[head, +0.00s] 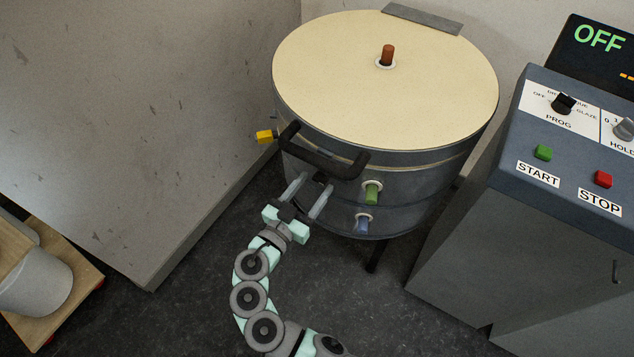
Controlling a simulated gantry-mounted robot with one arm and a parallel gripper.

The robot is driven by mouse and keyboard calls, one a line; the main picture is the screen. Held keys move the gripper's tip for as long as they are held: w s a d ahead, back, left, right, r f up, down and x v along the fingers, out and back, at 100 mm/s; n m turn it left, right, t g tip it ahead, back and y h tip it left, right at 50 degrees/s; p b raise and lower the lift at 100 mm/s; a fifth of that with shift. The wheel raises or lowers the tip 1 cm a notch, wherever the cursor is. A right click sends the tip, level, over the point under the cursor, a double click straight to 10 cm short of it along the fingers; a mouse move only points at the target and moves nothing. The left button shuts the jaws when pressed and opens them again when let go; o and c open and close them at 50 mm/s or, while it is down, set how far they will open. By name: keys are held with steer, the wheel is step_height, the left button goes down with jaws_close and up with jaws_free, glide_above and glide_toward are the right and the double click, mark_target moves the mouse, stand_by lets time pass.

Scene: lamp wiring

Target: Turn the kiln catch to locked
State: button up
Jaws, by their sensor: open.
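The kiln (345,165) is a round grey drum with a cream lid (400,80), which is down. A black bar handle (325,160) sticks out from the lid's front rim. A small dark piece (321,178) shows just under the handle on the kiln's front; it may be the catch, but its position cannot be read. My gripper (312,187) is at the kiln's front, below the handle. Its two grey fingers are apart, one on each side of the dark piece. I cannot tell whether they touch it.
Yellow (265,136), green (372,193), blue (363,224) and brown (387,54) plugs stick out of the kiln. A grey control cabinet (540,210) with a display reading OFF stands right. A grey wall block (140,130) stands left. A wooden dolly (75,285) carries a white bucket (38,285).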

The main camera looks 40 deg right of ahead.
mark_target(322, 176)
steer(key=shift+x, duration=1.15)
jaws_close()
